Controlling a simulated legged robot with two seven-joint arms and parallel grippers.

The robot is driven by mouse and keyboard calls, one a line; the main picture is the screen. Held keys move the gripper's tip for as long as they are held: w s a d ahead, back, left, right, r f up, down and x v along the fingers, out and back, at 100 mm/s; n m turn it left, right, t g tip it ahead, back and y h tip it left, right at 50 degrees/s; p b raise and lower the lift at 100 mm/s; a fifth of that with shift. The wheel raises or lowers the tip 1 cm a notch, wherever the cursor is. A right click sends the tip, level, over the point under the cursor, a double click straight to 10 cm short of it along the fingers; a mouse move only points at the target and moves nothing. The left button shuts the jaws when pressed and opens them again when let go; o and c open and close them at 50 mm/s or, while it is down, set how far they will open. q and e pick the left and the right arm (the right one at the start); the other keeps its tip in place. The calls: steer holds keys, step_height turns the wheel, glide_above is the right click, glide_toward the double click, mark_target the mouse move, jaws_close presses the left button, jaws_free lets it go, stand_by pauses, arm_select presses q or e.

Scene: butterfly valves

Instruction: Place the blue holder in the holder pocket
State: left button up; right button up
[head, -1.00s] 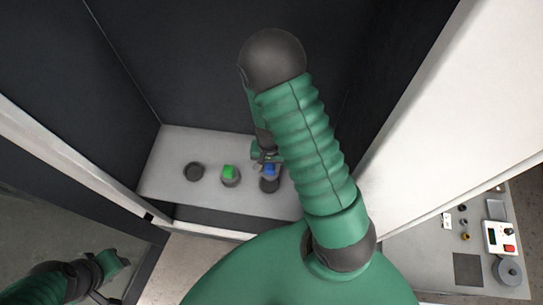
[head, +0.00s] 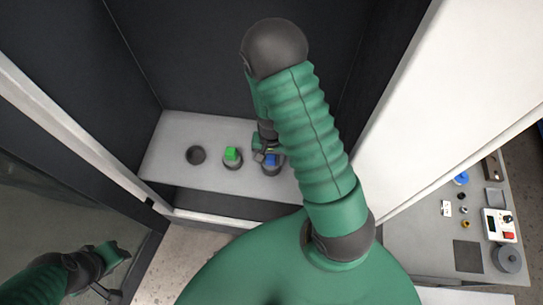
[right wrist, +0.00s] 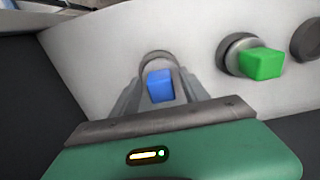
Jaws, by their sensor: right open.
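The blue holder (head: 271,160) stands at a dark round seat on the grey shelf in the head view, partly covered by my right gripper (head: 262,154). In the right wrist view the blue holder (right wrist: 159,86) shows between the two fingers of my right gripper (right wrist: 158,92). These fingers are open; contact with it cannot be told. An empty-looking dark round pocket (head: 196,155) is at the left of the shelf. My left gripper (head: 117,253) hangs at the lower left, away from the shelf; its jaw opening is unclear.
A green block (head: 232,154) stands in a dark round seat between the pocket and the blue holder. Dark cabinet walls enclose the grey shelf (head: 166,137). A side table (head: 416,240) at the right holds several small parts, including a blue one (head: 461,179).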

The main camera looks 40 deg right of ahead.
steer(key=shift+w+a+r, duration=0.1)
steer(key=shift+w+r, duration=0.05)
steer(key=shift+r, duration=0.1)
step_height(320, 180, up, 11)
steer(key=b, duration=0.1)
steer(key=s+a+r+n+t, duration=0.2)
steer(key=a+r+n, duration=0.2)
steer(key=a+n, duration=0.6)
steer(key=shift+s+a+r+t, duration=0.15)
steer(key=shift+a+r+t, duration=0.2)
steer(key=shift+a, duration=0.25)
